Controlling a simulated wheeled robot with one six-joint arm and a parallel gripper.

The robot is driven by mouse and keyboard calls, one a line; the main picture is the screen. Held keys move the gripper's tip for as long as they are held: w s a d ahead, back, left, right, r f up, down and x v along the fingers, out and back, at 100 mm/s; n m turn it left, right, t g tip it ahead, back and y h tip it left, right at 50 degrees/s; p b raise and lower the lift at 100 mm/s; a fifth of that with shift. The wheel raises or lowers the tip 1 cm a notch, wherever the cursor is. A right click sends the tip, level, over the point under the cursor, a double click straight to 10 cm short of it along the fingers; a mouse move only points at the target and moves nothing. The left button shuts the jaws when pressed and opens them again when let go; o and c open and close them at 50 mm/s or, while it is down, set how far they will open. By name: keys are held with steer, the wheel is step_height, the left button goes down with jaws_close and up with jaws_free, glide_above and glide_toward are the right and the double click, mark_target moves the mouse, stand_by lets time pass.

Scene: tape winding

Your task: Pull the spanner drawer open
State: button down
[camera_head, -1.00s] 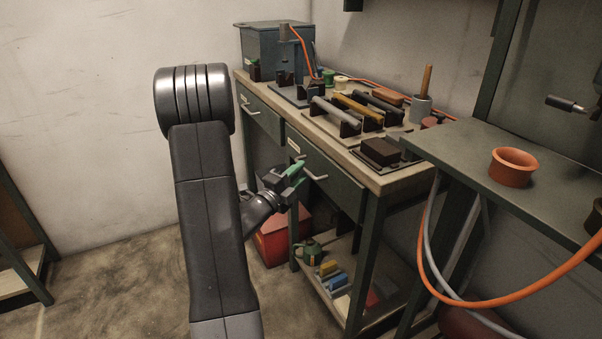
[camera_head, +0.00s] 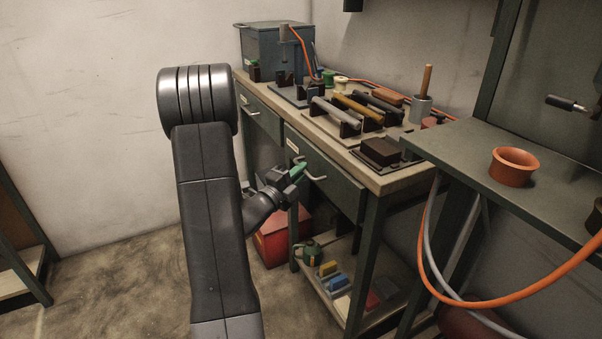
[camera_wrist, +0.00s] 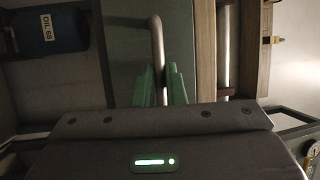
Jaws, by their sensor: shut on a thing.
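The drawer (camera_head: 325,178) that my gripper is at has a dark green front, under the right part of the workbench. It looks about flush with the bench frame. Its label is too small to read. Its grey bar handle (camera_head: 316,178) also shows in the wrist view (camera_wrist: 157,38). My gripper (camera_head: 297,171) is at the handle's left end, with its green fingers on either side of the bar, as the wrist view (camera_wrist: 160,80) shows. It is shut on the handle. The fingers and wrist hide part of the handle.
A second drawer (camera_head: 262,121) with its own handle is on the left. The bench top (camera_head: 395,180) holds racks and tools. A red box (camera_head: 275,247) and a lower shelf (camera_head: 335,312) are below. Orange hose (camera_head: 440,299) hangs at right. Floor left of the bench is free.

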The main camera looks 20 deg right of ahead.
steer(key=s+a+b, duration=0.3)
steer(key=a+b, duration=0.3)
steer(key=a, duration=1.7)
steer(key=shift+s, duration=0.1)
steer(key=c, duration=1.5)
jaws_free()
steer(key=p+v, duration=0.2)
steer(key=v, duration=1.1)
steer(key=shift+s+a, duration=0.2)
steer(key=shift+a, duration=0.15)
steer(key=b+x, duration=0.2)
steer(key=x, duration=1.2)
steer(key=shift+d+f, duration=0.1)
